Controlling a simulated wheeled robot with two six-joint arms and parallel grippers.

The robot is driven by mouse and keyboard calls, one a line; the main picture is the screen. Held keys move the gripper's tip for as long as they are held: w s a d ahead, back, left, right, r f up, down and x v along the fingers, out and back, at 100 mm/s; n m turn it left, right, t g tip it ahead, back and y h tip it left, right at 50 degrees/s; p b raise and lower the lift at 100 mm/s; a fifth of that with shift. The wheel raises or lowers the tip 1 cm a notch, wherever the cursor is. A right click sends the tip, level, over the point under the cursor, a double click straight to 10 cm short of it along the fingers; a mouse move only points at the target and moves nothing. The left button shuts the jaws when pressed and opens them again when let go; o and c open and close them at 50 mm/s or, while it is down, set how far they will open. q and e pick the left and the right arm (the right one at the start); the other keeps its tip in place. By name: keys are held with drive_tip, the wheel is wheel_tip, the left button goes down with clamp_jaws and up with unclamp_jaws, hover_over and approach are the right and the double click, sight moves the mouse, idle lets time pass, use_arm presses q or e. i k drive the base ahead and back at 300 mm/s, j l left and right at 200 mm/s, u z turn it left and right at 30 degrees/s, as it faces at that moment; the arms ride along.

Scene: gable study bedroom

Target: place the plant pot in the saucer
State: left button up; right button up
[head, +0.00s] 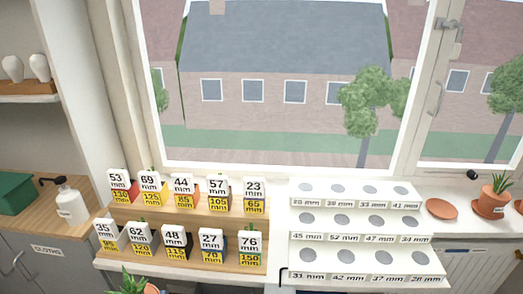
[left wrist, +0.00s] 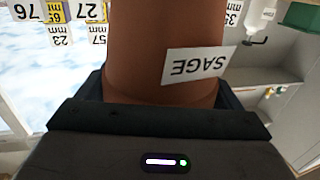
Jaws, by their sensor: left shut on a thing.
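In the left wrist view a terracotta plant pot (left wrist: 150,45) with a white label reading SAGE fills the middle, upside down in the picture. My left gripper (left wrist: 163,92) is shut on this pot, with dark fingers on both sides of it. In the head view a green plant (head: 128,282) and a bit of terracotta rim show at the bottom edge, probably the same pot; my left gripper is hidden there. An empty terracotta saucer (head: 441,209) lies on the white sill at the right, apart from the held pot. My right gripper is not in view.
Another potted plant (head: 491,201) stands right of the empty saucer. A white stepped rack (head: 350,227) with round holes is left of the saucer. A wooden stepped stand (head: 180,235) holds several number cards. A soap bottle (head: 70,203) and green box (head: 14,192) are at left.

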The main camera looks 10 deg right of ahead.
sight(440, 210)
drive_tip(key=k+l+z, duration=0.1)
drive_tip(key=l+z, duration=0.15)
drive_tip(key=l, duration=2.05)
drive_tip(key=i+l, duration=0.15)
drive_tip(key=l, duration=0.25)
drive_tip(key=i+l, duration=0.1)
drive_tip(key=l, duration=0.3)
drive_tip(key=i+l+z, duration=0.1)
drive_tip(key=l, duration=0.3)
drive_tip(key=i+l, duration=0.15)
drive_tip(key=l, duration=0.25)
drive_tip(key=i+l, duration=0.15)
drive_tip(key=l, duration=0.2)
